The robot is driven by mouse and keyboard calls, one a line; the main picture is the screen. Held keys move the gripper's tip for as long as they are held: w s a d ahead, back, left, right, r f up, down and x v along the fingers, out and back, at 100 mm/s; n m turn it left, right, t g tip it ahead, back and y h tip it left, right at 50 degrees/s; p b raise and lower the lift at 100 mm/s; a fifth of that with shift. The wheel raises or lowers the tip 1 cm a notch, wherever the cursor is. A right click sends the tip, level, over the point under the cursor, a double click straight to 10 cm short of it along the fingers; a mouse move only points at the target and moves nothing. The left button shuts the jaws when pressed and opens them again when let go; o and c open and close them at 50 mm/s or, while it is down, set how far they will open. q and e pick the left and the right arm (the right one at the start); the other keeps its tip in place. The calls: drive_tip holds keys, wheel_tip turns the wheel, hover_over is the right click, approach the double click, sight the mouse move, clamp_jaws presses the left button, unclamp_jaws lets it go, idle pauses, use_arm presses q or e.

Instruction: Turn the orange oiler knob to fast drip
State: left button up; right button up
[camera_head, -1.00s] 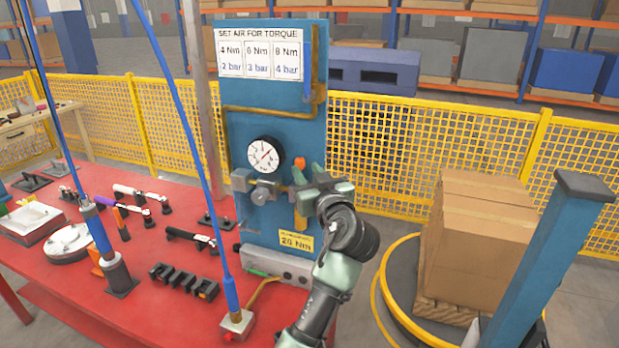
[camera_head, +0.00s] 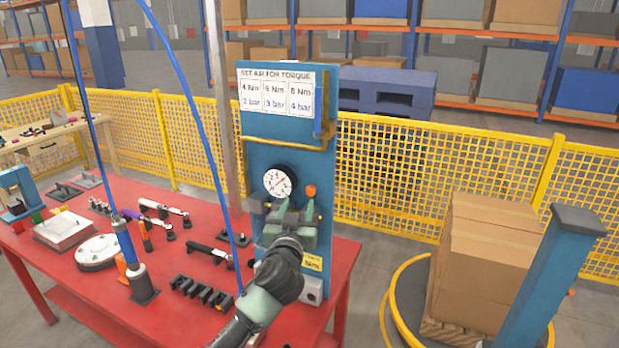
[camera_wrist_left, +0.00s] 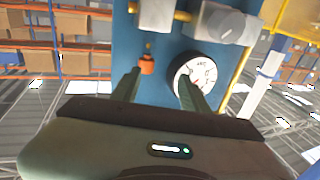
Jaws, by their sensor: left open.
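The orange oiler knob (camera_head: 311,191) stands on the blue panel (camera_head: 262,129), right of the round pressure gauge (camera_head: 280,181). In the left wrist view the panel appears upside down. There the orange knob (camera_wrist_left: 147,65) shows between the open fingers (camera_wrist_left: 159,78), closer to the left finger. The right finger overlaps the gauge face (camera_wrist_left: 197,76). I cannot tell whether a finger touches the knob. The oiler body below the knob is largely hidden by my gripper in the head view.
The red table (camera_head: 190,300) holds several tools and a black slotted block (camera_head: 203,292). A blue hose (camera_head: 207,130) hangs left of the panel. Cardboard boxes (camera_head: 485,255) and a blue post (camera_head: 550,275) stand right. A yellow fence (camera_head: 400,175) runs behind.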

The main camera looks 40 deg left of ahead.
sight(309, 191)
use_arm(q)
drive_tip(key=w+m+h+p, duration=0.1)
drive_tip(key=w+r+h+p, duration=0.1)
drive_tip(key=w+h+p, duration=0.1)
drive_tip(key=w+a+m+t+h+p, duration=0.1)
drive_tip(key=shift+w+r+m+h+p, duration=0.2)
drive_tip(key=shift+m+h+p, duration=0.1)
drive_tip(key=shift+p, duration=0.1)
drive_tip(key=shift+w+a+f, duration=0.1)
drive_tip(key=shift+w+a, duration=0.05)
drive_tip(key=shift+w, duration=0.4)
use_arm(e)
wheel_tip(309, 191, up, 7)
drive_tip(key=shift+s+a+f, duration=0.15)
drive_tip(key=shift+s+a, duration=0.1)
use_arm(q)
drive_tip(key=c, duration=0.9)
clamp_jaws()
use_arm(e)
drive_tip(key=shift+d, duration=0.3)
